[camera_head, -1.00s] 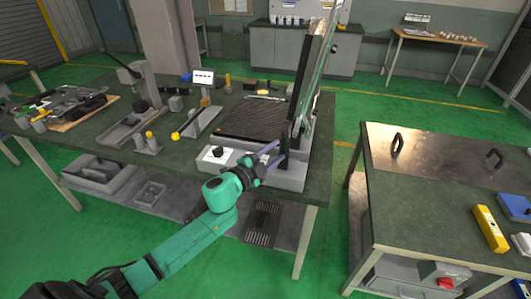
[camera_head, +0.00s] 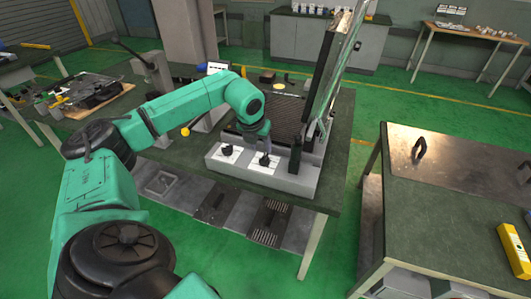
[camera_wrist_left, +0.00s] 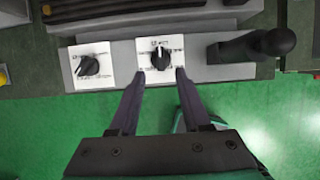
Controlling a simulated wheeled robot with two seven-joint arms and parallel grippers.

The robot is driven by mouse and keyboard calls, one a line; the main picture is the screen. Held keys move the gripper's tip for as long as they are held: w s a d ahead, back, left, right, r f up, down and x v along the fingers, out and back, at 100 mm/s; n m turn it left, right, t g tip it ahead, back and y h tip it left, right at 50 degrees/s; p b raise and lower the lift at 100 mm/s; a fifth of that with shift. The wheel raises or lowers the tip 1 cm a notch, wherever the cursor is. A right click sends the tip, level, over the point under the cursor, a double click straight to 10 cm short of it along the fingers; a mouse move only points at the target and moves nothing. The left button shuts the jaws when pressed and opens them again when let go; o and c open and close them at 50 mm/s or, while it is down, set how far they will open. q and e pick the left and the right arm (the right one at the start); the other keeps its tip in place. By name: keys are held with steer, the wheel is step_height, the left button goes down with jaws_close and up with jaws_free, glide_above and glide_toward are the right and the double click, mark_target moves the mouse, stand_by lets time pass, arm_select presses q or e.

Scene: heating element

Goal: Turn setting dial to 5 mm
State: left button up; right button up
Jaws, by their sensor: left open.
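Two black dials on white plates sit on the front face of the grey machine base (camera_head: 225,168). The left dial (camera_head: 228,150) also shows in the left wrist view (camera_wrist_left: 88,66), its pointer tilted. The right dial (camera_head: 265,160) shows in the left wrist view (camera_wrist_left: 160,58) with its white pointer mark upward. I cannot read the scale marks or tell which dial is the one for millimetres. My left gripper (camera_head: 264,144) is open at the right dial. In the left wrist view its fingertips (camera_wrist_left: 160,74) are on either side of that dial's lower part; contact cannot be told. My right gripper is out of view.
A black lever handle (camera_wrist_left: 262,44) stands right of the dials, and the machine's raised lid (camera_head: 332,65) rises behind. A second bench (camera_head: 430,215) with a yellow box (camera_head: 515,251) stands to the right. Green floor in front of the table is clear.

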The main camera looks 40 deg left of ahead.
mark_target(265, 156)
arm_select(q)
steer(key=p+x, duration=0.1)
steer(key=x, duration=0.6)
steer(key=shift+f, duration=0.1)
jaws_close()
steer(key=shift+d, duration=0.1)
steer(key=n+y+b, duration=0.1)
steer(key=n+b, duration=0.1)
steer(key=n, duration=0.1)
steer(key=shift+w+d+n+g, duration=0.1)
steer(key=shift+w+n+g, duration=0.05)
steer(key=shift+n+g, duration=0.15)
steer(key=n+g+y+b, duration=0.1)
steer(key=n, duration=0.2)
steer(key=shift+n, duration=0.3)
steer(key=n+g, duration=0.1)
steer(key=n, duration=0.1)
steer(key=shift+w+n+y+b, duration=0.1)
steer(key=shift+n+y+b, duration=0.2)
steer(key=shift+b, duration=0.1)
steer(key=shift+w+n+g, duration=0.1)
steer(key=shift+n+g, duration=0.6)
steer(key=shift+n, duration=1)
